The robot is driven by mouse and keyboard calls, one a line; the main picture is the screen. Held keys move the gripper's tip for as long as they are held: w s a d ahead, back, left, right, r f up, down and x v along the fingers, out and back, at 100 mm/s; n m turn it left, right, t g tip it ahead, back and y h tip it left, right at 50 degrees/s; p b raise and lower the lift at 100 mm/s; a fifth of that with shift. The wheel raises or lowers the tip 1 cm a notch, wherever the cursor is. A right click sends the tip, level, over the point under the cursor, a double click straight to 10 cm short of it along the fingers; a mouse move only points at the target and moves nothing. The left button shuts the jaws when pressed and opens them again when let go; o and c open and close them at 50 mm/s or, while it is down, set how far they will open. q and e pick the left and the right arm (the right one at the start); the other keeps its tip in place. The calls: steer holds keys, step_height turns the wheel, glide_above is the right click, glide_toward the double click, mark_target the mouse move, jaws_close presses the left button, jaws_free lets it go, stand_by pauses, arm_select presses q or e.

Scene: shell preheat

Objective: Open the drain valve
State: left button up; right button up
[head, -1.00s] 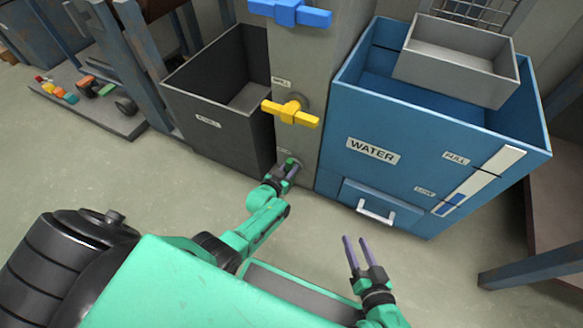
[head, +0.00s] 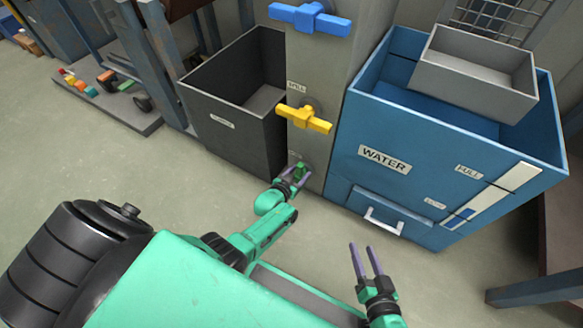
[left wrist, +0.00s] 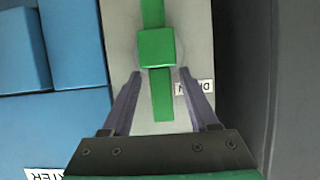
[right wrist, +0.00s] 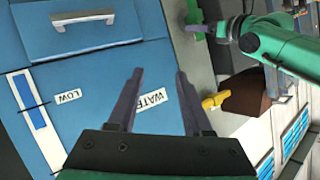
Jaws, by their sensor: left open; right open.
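The drain valve (head: 300,168) has a green bar handle low on the grey column, below the yellow valve. In the left wrist view the green handle (left wrist: 155,48) runs up and down the picture, with a square hub in its middle. A partly hidden label reading "DRAIN" (left wrist: 194,87) sits beside it. My left gripper (head: 291,174) is open at the valve, its fingers on either side of the handle with gaps showing in the left wrist view. My right gripper (head: 362,246) is open and empty, in front of the blue water tank.
The blue water tank (head: 400,195) with a drawer handle (head: 383,220) stands right of the grey column (head: 312,75). A dark open bin (head: 225,125) stands left. Yellow (head: 304,118) and blue (head: 310,18) valves are above the drain valve.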

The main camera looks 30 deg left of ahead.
arm_select(q)
steer(key=p+v, duration=0.7)
steer(key=v, duration=0.6)
steer(key=shift+s+p, duration=0.4)
arm_select(e)
steer(key=d+r+n+g+h, duration=0.1)
steer(key=d+r+g+h, duration=0.1)
steer(key=d+r+g, duration=0.3)
step_height(320, 180, up, 4)
steer(key=shift+s+d+f+n+h, duration=0.25)
steer(key=shift+d+n+h, duration=0.05)
steer(key=shift+d, duration=0.2)
arm_select(q)
steer(key=shift+r, duration=0.15)
